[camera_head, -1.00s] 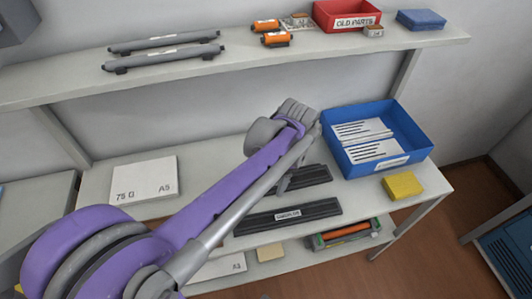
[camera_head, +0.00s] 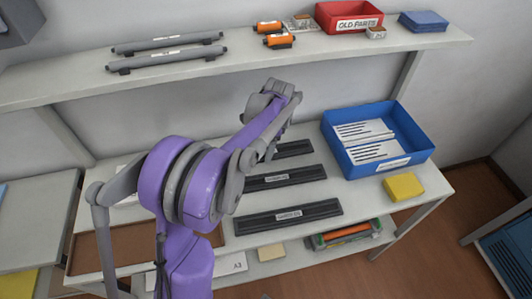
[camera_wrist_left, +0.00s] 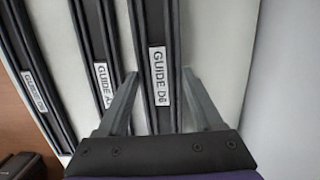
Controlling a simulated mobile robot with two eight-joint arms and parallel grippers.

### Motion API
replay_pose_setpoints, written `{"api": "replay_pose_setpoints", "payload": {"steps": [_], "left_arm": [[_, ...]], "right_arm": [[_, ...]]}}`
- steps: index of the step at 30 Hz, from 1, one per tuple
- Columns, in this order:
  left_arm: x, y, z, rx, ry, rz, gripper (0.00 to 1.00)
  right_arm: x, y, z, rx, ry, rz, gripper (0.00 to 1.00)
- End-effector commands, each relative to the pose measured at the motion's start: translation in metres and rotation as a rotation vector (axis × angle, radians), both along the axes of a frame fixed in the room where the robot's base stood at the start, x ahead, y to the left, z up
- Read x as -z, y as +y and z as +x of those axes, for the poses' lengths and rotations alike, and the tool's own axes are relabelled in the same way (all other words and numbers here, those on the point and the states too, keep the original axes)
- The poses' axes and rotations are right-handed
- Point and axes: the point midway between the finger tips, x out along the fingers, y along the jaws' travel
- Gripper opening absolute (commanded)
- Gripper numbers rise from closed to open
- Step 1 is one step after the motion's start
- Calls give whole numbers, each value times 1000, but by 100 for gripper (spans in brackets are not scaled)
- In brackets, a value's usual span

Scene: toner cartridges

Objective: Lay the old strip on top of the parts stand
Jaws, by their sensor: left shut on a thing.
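My left gripper (camera_wrist_left: 159,73) is shut on a dark strip labelled GUIDE D6 (camera_wrist_left: 160,40); its fingers lie along the strip's two long sides. In the head view this strip (camera_head: 295,149) is the farthest of three dark strips on the lower shelf, partly hidden by my wrist. I cannot tell whether it is raised. The middle strip (camera_head: 300,175) and the nearest strip (camera_head: 310,211) lie parallel to it, apart from each other. No label tells which strip is old. I cannot make out for sure which thing is the parts stand. My right gripper is not in view.
A blue tray (camera_head: 427,158) with white labelled packs stands right of the strips, a yellow block (camera_head: 403,186) before it. The upper shelf (camera_head: 250,65) overhangs behind, bearing two grey rollers, orange cartridges and a red OLD PARTS bin (camera_head: 335,19). A brown panel (camera_head: 130,248) shows lower left.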

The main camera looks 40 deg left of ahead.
Motion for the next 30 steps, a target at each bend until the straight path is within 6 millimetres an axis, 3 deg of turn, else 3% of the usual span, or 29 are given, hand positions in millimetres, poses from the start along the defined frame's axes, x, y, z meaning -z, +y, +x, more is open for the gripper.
{"api": "replay_pose_setpoints", "payload": {"steps": [4,18,19,24,30], "left_arm": [[22,1,1,0,0,0,8],[31,3,2,0,0,0,8],[30,3,2,0,0,0,72],[29,3,3,0,0,0,98],[29,3,2,0,0,0,98]], "right_arm": [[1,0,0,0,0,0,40],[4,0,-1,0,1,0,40],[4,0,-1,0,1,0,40],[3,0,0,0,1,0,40],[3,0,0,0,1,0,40]]}}
